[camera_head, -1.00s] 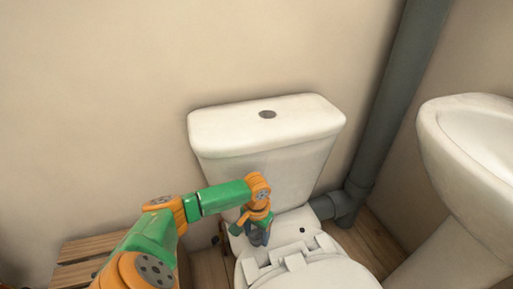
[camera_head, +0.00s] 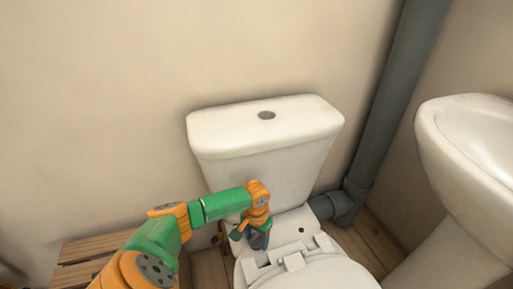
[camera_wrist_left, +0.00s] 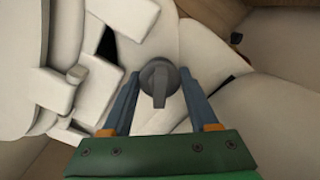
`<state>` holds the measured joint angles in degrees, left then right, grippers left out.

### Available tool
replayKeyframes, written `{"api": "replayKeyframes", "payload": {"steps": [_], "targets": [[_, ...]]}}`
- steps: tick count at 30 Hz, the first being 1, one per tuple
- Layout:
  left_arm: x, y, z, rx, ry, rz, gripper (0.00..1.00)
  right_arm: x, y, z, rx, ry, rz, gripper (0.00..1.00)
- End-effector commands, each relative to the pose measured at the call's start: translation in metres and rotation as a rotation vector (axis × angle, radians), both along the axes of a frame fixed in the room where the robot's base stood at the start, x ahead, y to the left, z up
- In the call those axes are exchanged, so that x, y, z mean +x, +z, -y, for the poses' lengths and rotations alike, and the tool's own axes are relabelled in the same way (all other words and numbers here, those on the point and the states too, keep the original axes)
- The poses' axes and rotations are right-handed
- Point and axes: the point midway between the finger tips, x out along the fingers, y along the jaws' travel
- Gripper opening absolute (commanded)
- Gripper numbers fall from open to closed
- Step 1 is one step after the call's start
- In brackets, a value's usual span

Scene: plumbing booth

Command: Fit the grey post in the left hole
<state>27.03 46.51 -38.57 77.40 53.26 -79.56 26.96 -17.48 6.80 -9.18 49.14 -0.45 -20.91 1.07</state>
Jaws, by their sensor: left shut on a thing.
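My left gripper (camera_head: 259,242) is shut on the grey post (camera_wrist_left: 159,82), pointing down over the left rear of the toilet pan (camera_head: 284,231). In the left wrist view the post's rounded grey head with a raised ridge sits between the two blue-grey fingers. The fingers and post hide the left hole, so I cannot tell whether the post's lower end is in it. The other hole (camera_head: 302,230) shows as a small dark spot to the right of the gripper. My right gripper is not in view.
The white cistern (camera_head: 265,133) stands close behind the gripper. White hinge blocks (camera_head: 293,262) and the seat lie in front. A grey pipe (camera_head: 398,95) and a basin (camera_head: 470,150) are on the right. A wooden slatted surface (camera_head: 88,251) is at left.

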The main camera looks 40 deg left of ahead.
Motion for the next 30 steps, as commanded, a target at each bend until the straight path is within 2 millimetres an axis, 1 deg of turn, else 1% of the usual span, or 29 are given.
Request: {"api": "replayKeyframes", "payload": {"steps": [4,5,6,8,9,17,19,21,24,27,30], "targets": [[-0.001,-0.001,0.0,0.001,0.0,-0.005,0.02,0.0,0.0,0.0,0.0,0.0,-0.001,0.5],[-0.001,-0.001,0.0,0.001,0.0,-0.005,0.65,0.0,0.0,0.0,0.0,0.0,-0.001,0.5],[-0.001,-0.001,0.0,0.001,0.0,-0.004,0.76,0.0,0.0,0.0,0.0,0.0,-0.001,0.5],[-0.001,-0.001,0.0,0.001,0.0,-0.004,0.92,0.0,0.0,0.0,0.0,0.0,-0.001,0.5],[-0.001,-0.001,0.0,0.0,0.0,-0.003,0.95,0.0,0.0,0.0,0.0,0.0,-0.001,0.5],[-0.001,-0.001,0.0,0.0,0.0,-0.002,0.95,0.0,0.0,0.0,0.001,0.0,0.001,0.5],[-0.001,-0.001,0.0,0.0,0.0,-0.002,0.95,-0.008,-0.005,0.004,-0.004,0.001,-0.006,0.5],[0.0,0.024,0.0,0.0,0.0,0.0,0.95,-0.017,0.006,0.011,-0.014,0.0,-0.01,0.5],[0.0,0.047,-0.001,0.001,-0.001,0.0,0.95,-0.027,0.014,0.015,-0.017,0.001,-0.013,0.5],[0.0,0.064,-0.001,0.001,0.0,-0.001,0.95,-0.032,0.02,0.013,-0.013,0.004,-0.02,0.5],[-0.001,0.07,-0.001,0.0,0.001,-0.003,0.95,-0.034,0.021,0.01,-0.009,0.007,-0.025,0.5]]}}
